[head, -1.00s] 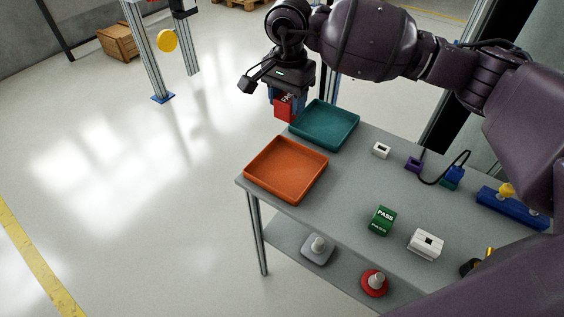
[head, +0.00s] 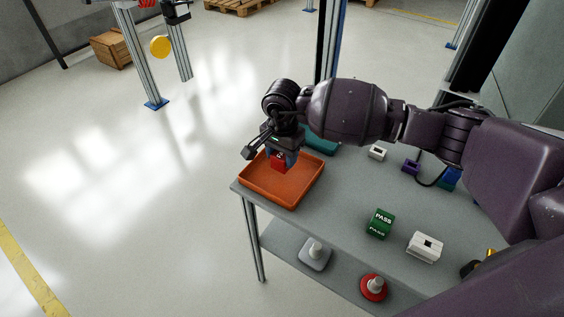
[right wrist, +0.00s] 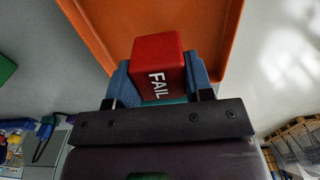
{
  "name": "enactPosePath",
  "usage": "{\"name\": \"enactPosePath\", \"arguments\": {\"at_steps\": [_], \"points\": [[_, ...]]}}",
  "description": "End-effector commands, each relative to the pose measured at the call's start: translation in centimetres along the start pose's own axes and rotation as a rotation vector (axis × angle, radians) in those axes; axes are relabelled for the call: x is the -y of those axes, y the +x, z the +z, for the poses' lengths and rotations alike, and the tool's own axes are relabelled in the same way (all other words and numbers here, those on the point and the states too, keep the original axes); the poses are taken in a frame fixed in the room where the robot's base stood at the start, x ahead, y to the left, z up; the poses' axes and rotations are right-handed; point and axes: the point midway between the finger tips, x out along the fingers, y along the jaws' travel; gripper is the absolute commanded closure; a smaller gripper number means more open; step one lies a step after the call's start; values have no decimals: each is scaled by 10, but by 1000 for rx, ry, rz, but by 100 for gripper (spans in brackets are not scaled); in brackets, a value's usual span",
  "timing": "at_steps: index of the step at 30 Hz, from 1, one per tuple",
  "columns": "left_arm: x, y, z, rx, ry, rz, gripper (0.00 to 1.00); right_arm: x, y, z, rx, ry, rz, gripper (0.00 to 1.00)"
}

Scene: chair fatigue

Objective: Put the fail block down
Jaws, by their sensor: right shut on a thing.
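The red fail block (head: 278,163) is held in my right gripper (head: 283,158), over the orange tray (head: 287,199). In the right wrist view the block (right wrist: 158,62) shows its white FAIL lettering between the two blue fingers (right wrist: 160,85), with the orange tray (right wrist: 215,20) beyond it. I cannot tell whether the block's underside touches the tray floor. The green pass block (head: 381,223) stands on the grey table (head: 335,205), apart from the gripper. My left gripper is in neither view.
A teal tray (head: 322,140) sits behind the orange one, partly hidden by my right arm. A small white block (head: 377,152), a purple part (head: 410,166) and a white box (head: 425,247) stand on the table. The lower shelf holds a grey-based part (head: 315,254) and a red-based part (head: 374,287).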

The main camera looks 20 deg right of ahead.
Motion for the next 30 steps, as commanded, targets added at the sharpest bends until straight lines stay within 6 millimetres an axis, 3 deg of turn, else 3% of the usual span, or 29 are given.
{"name": "enactPosePath", "arguments": {"at_steps": [6, 19, 20, 24, 30], "points": [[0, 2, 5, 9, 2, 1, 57, 0, 30, 1, 3, 0, 2, 81], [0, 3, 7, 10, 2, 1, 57, 0, 35, 0, 1, 0, 2, 81], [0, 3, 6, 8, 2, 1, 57, 0, 34, 0, 1, 0, 1, 48], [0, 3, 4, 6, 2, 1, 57, 0, 34, 0, 1, 0, 1, 27], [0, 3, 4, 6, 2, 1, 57, 0, 34, 0, 1, 0, 1, 27]]}}
